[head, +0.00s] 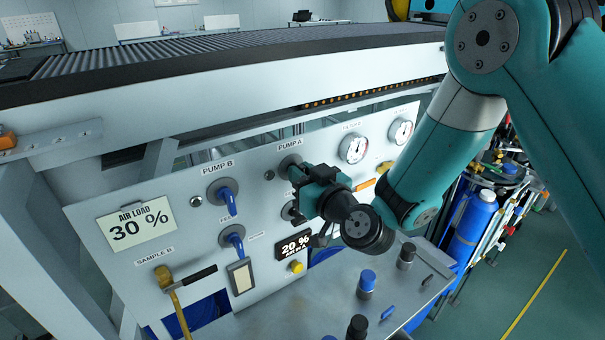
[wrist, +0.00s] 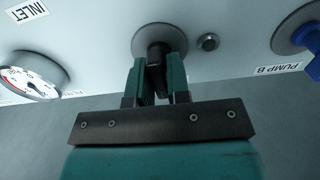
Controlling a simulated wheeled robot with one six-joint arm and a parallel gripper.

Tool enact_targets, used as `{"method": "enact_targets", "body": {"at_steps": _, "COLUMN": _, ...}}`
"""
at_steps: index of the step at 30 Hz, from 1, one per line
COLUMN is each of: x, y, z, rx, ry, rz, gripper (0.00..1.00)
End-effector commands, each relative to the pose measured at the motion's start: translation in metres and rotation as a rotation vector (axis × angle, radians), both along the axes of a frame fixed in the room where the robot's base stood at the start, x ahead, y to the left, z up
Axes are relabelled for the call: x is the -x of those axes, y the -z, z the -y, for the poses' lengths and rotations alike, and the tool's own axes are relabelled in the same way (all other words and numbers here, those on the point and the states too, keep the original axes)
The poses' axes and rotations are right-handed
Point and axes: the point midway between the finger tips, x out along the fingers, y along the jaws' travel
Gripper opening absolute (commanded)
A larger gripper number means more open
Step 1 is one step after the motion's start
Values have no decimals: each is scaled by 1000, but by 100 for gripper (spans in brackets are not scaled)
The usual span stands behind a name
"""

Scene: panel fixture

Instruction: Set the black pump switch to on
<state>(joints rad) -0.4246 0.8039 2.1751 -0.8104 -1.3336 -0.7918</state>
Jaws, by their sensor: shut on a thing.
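The black pump switch sits on a round grey base on the upright panel, below the PUMP A label (head: 290,144). Its base shows in the head view (head: 287,162), and the rest is mostly hidden behind my gripper. In the wrist view the black switch (wrist: 156,77) lies between the two teal fingers. My gripper (head: 297,174) is shut on the switch handle; its fingers also show in the wrist view (wrist: 157,68). The handle's exact angle and the position markings are hidden.
A blue PUMP B switch (head: 227,199) is to the left, with another blue handle (head: 234,239) below it. A pressure gauge (head: 353,149) is to the right. A 20 % display (head: 294,247) is below my gripper.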

Motion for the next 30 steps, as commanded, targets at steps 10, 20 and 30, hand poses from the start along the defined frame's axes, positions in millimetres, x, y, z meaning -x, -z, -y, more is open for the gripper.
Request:
{"method": "enact_targets", "body": {"at_steps": 10, "x": -1, "y": -2, "z": 0, "rx": -107, "ry": 4, "rz": -65, "gripper": 0}}
{"method": "enact_targets", "body": {"at_steps": 20, "x": -3, "y": -2, "z": 1, "rx": -349, "ry": 4, "rz": -225, "gripper": 0}}
{"method": "enact_targets", "body": {"at_steps": 30, "x": -4, "y": -2, "z": 3, "rx": -620, "ry": 4, "rz": -404, "gripper": 0}}
